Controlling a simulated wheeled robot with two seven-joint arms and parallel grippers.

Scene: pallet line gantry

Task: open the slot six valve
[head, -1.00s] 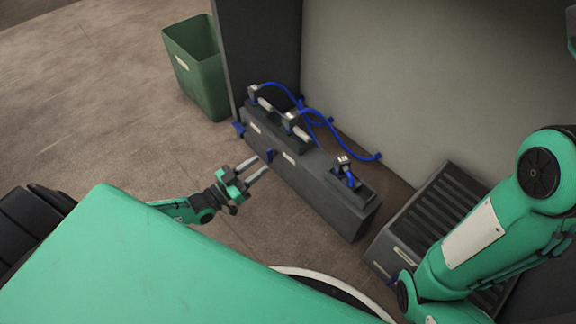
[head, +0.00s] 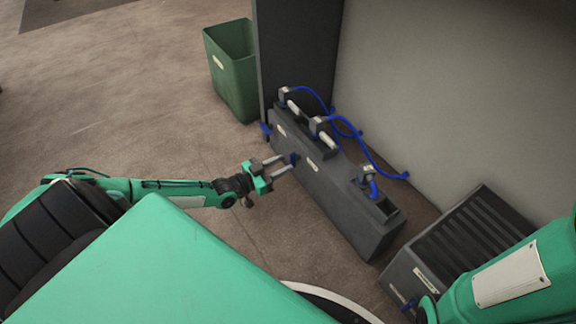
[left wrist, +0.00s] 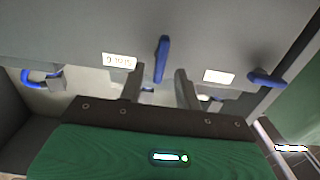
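A long grey manifold block (head: 345,205) stands on the floor against the wall. A blue valve handle (head: 293,158) is on its front face, and another blue handle (head: 265,130) is near its far left end. My left gripper (head: 284,164) is open, its fingers pointing at the nearer handle. In the left wrist view this handle (left wrist: 162,58) stands nearly upright, in line with the gap between the fingers (left wrist: 158,80); I cannot tell whether they touch it. White labels (left wrist: 119,61) flank it, too blurred to read surely. My right gripper is out of view.
A green bin (head: 235,75) stands at the back left beside a dark panel (head: 298,55). Blue hoses (head: 365,143) loop behind the manifold. A ribbed dark grey box (head: 455,245) with a blue handle (head: 409,304) is at the right. Floor at left is clear.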

